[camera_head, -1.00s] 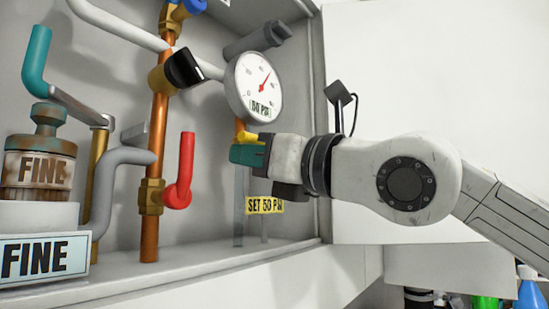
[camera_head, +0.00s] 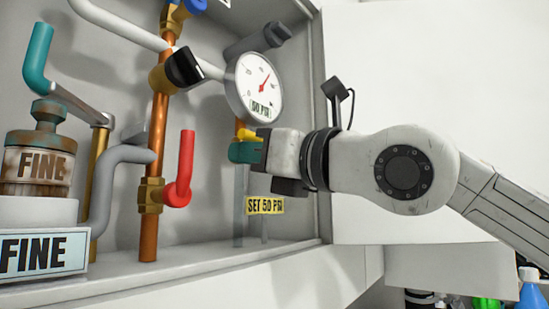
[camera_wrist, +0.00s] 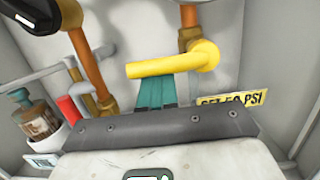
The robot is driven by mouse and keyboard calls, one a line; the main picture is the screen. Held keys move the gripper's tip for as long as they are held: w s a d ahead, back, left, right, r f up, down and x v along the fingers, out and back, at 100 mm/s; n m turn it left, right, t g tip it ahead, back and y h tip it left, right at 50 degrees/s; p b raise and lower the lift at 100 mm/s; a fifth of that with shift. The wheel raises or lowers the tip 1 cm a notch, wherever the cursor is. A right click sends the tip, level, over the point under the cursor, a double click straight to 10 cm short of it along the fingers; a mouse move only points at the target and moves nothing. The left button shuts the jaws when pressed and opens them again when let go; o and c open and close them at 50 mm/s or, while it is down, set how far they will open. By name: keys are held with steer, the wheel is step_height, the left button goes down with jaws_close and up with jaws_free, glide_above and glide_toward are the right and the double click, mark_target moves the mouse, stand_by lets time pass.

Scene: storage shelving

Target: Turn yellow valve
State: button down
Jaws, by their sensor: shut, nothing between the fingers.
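The yellow valve handle (camera_wrist: 172,62) lies across the middle of the wrist view, joined to a brass fitting and copper pipe at its right. In the head view only a small part of the yellow valve (camera_head: 248,134) shows beside my gripper. My gripper (camera_wrist: 155,90) is shut and empty. Its teal fingers (camera_head: 243,152) sit close under the yellow handle; whether they touch it I cannot tell. A round pressure gauge (camera_head: 254,87) with a red needle is above the valve. A yellow label (camera_head: 265,205) reading SET 50 PSI is below it.
A red handle (camera_head: 183,168), a black-handled valve (camera_head: 183,68) and copper pipes stand to the left in the box. A teal pipe handle (camera_head: 37,60) and a rusty canister marked FINE (camera_head: 38,165) are further left. The box's side wall is just right of the gauge.

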steer(key=shift+s+d+r+y+b, duration=0.3)
steer(key=shift+s+d+r+b, duration=0.15)
steer(key=shift+s, duration=0.15)
steer(key=b+v, duration=0.4)
steer(key=v, duration=0.5)
steer(key=shift+r+b, duration=0.25)
steer(key=shift+b, duration=0.05)
steer(key=shift+d, duration=0.1)
